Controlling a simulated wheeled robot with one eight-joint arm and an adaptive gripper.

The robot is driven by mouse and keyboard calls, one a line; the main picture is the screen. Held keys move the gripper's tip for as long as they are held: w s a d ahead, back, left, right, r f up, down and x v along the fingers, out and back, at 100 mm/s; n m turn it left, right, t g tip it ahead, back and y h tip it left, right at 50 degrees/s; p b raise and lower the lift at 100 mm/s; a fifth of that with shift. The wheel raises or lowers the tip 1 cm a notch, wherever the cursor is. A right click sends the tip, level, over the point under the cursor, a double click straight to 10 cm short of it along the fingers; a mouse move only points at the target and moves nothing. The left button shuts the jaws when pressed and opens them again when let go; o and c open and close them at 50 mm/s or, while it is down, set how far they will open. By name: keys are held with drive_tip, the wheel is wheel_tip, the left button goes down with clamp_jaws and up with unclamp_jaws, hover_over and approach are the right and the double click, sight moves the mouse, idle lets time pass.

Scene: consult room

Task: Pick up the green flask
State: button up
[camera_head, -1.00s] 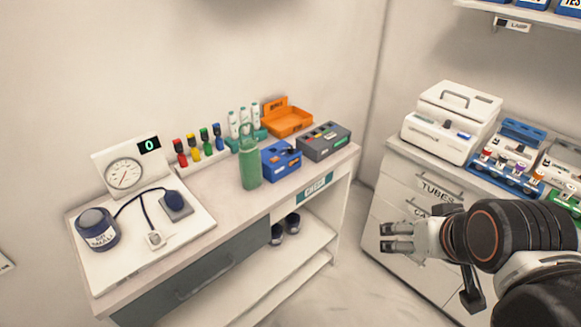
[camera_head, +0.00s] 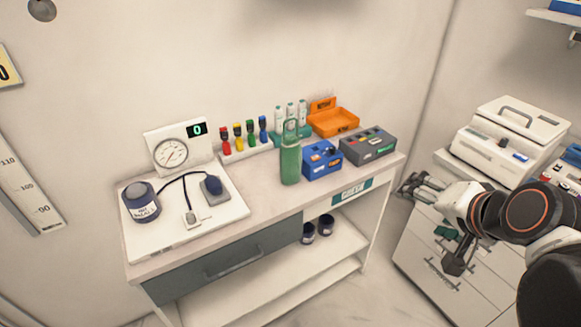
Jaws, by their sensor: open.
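The green flask (camera_head: 290,163) stands upright on the desk top, with a loop handle on its cap. It is just left of a blue box and in front of a rack of white bottles. My gripper (camera_head: 407,186) is at the right, past the desk's right end, with its fingers pointing left. It is open and empty, well apart from the flask.
The desk (camera_head: 256,203) also bears a blood pressure gauge set (camera_head: 180,153), a blue box (camera_head: 321,160), a grey box (camera_head: 367,147), an orange bin (camera_head: 334,122) and a rack of white bottles (camera_head: 302,113). A drawer cabinet (camera_head: 420,244) stands at the right.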

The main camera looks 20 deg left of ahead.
drive_tip(key=w+a+f+m+t+y+b, duration=0.35)
drive_tip(key=w+a+m+y, duration=0.25)
drive_tip(key=w+a+m, duration=0.7)
drive_tip(key=m+y+b, duration=0.3)
drive_tip(key=m, duration=0.6)
approach(294, 160)
drive_tip(key=d, duration=0.1)
drive_tip(key=shift+t, duration=0.45)
drive_tip(key=x, duration=0.2)
drive_tip(key=p+x, duration=0.1)
drive_tip(key=x, duration=0.1)
drive_tip(key=f+p+x, duration=0.1)
drive_tip(key=x, duration=0.2)
drive_tip(key=shift+s+a, duration=0.15)
drive_tip(key=shift+s, duration=0.1)
drive_tip(key=shift+b+x, duration=0.9)
drive_tip(key=shift+x, duration=2.25)
drive_tip(key=shift+s+a+r, duration=0.1)
drive_tip(key=shift+s+a, duration=0.05)
drive_tip(key=c, duration=1.3)
